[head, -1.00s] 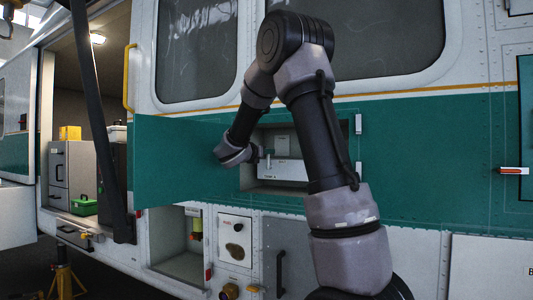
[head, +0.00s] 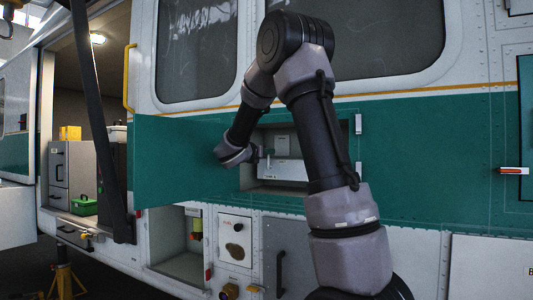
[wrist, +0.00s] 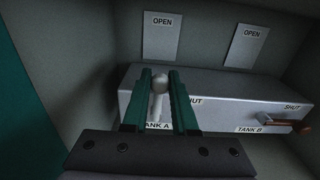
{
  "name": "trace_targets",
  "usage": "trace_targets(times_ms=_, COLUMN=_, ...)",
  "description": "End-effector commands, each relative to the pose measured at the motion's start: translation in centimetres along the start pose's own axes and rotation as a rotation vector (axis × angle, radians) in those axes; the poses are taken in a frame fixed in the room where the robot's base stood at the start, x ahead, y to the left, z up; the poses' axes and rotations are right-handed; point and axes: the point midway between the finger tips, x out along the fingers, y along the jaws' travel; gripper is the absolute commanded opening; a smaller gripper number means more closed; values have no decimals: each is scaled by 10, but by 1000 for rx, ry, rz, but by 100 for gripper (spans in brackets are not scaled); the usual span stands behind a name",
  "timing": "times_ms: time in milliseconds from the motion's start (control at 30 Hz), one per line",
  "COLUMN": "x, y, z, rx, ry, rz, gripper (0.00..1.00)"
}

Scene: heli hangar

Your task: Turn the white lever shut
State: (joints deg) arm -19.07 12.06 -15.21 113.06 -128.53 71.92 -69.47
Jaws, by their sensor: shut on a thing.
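In the wrist view, the white lever (wrist: 158,88) with its round knob stands between the two green fingers of my gripper (wrist: 160,98). The fingers are shut on it. The knob points up the picture, towards the left OPEN plate. The lever is at the TANK A label (wrist: 156,126), and a SHUT label (wrist: 195,101) lies just right of the fingers. The lever's base is partly hidden by my gripper. In the head view, my gripper (head: 262,158) reaches into the recess and shows only small.
A second lever with a brown handle (wrist: 286,120) sits right, at the TANK B label (wrist: 249,130), near its own SHUT label. Recess walls stand close around my gripper. The green hatch door (head: 180,165) hangs open to the left.

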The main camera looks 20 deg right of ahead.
Motion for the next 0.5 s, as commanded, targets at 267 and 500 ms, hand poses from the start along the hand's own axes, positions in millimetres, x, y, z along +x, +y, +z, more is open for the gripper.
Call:
trace_targets(times_ms=267, x=0, y=0, z=0, rx=2, ry=0, rz=1, gripper=0)
trace_targets(times_ms=500, x=0, y=-4, z=0, rx=67, ry=0, rz=1, gripper=0)
